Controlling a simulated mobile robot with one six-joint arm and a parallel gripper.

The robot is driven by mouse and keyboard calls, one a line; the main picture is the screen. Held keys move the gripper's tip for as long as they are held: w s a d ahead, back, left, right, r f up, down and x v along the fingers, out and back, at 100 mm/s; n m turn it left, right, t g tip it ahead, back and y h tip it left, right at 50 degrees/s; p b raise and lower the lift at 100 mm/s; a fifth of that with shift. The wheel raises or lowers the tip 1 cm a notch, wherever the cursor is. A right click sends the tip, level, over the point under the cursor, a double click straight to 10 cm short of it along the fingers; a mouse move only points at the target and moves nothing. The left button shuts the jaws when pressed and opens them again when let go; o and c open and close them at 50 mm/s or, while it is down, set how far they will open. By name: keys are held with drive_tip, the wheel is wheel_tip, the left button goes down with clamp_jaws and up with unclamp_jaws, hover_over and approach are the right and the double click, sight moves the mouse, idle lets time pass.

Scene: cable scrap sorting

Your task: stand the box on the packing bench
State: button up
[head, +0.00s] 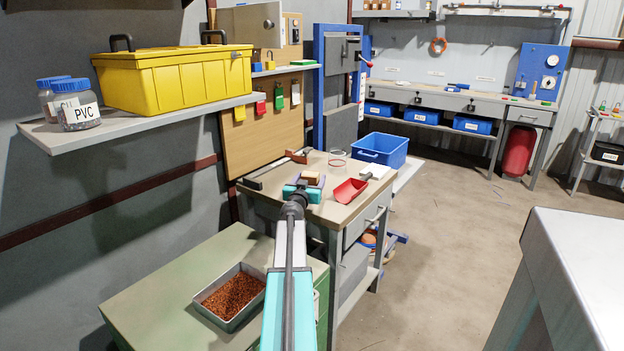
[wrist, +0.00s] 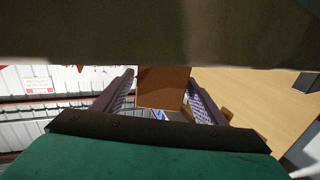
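My gripper (head: 307,184) is over the wooden-topped bench (head: 340,208) in the middle of the head view. A small brown box (head: 311,177) shows at its fingertips. In the wrist view the box (wrist: 163,87) fills the gap between the two purple-grey fingers of my gripper (wrist: 162,92), which appear shut on its sides. My arm and wrist hide part of the bench, and I cannot see the box's underside. No label shows which bench is the packing bench.
A red scoop (head: 350,191) and a clear round dish (head: 337,158) are on the wooden top. A tray of copper granules (head: 233,296) sits on the green cabinet in front. A shelf (head: 150,121) carries a yellow case and jars. A pale table (head: 585,260) stands at right.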

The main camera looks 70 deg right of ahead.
drive_tip(key=shift+r, duration=0.15)
drive_tip(key=shift+s+a, duration=0.15)
drive_tip(key=shift+a, duration=0.95)
drive_tip(key=s+a+p, duration=0.1)
drive_tip(key=a+p, duration=0.1)
drive_tip(key=a, duration=0.7)
drive_tip(key=shift+s+a, duration=0.15)
drive_tip(key=shift+a, duration=0.2)
idle(0.3)
